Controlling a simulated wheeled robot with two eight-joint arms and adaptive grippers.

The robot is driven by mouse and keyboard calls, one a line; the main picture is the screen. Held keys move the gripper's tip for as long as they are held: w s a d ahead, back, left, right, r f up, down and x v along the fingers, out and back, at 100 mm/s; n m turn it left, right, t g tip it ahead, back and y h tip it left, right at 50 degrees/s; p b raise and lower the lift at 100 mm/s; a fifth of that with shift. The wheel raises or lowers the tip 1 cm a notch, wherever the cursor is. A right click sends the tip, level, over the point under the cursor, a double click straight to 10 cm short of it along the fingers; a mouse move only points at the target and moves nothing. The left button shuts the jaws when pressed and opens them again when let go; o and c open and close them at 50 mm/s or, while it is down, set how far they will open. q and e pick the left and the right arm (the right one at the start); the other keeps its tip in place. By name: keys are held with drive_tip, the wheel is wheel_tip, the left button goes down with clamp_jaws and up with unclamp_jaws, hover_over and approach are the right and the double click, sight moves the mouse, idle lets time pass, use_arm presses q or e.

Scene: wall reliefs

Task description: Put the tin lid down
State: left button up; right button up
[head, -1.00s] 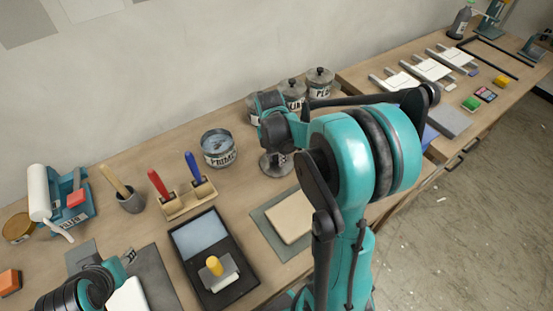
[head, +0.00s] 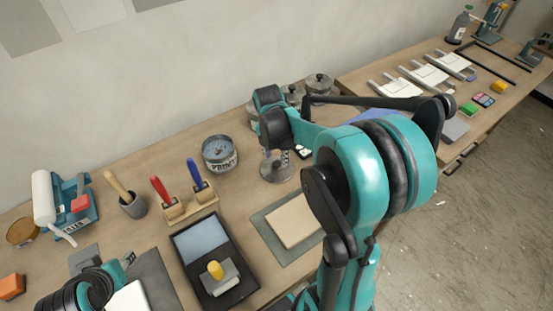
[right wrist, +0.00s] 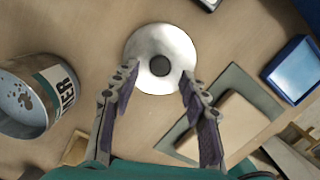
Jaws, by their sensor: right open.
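The tin lid, a round silvery disc with a dark knob, lies flat on the wooden bench in the right wrist view (right wrist: 150,45). It also shows in the head view (head: 276,173). My right gripper (right wrist: 160,76) is open, its two fingers spread on either side of the lid's near edge in the picture, apart from the knob. In the head view the right gripper (head: 276,150) is above the lid, mostly hidden by its own wrist. The open primer tin (head: 220,156) stands left of the lid. My left gripper (head: 128,258) is at the lower left, its jaws too small to judge.
A beige block on a grey mat (head: 269,233) lies in front of the lid. A wooden holder (head: 190,208) with red and blue handled tools and a black tray (head: 231,288) stand to the left. Lidded jars (head: 319,83) stand behind, partly hidden by my arm.

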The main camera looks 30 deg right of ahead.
sight(274, 167)
wheel_tip(274, 167, up, 7)
drive_tip(key=p, duration=0.2)
drive_tip(key=s+a+r+m+t, duration=0.1)
drive_tip(key=s+a+m+t, duration=0.2)
drive_tip(key=s+a+m, duration=0.3)
drive_tip(key=s+a+r+m+t+y, duration=0.1)
drive_tip(key=s+a+m, duration=0.5)
drive_tip(key=m, duration=1.1)
drive_tip(key=a+r+t, duration=0.1)
drive_tip(key=t, duration=0.1)
drive_tip(key=shift+a+t, duration=0.3)
drive_tip(key=shift+a, duration=0.1)
drive_tip(key=shift+s+f, duration=0.1)
drive_tip(key=shift+f, duration=0.05)
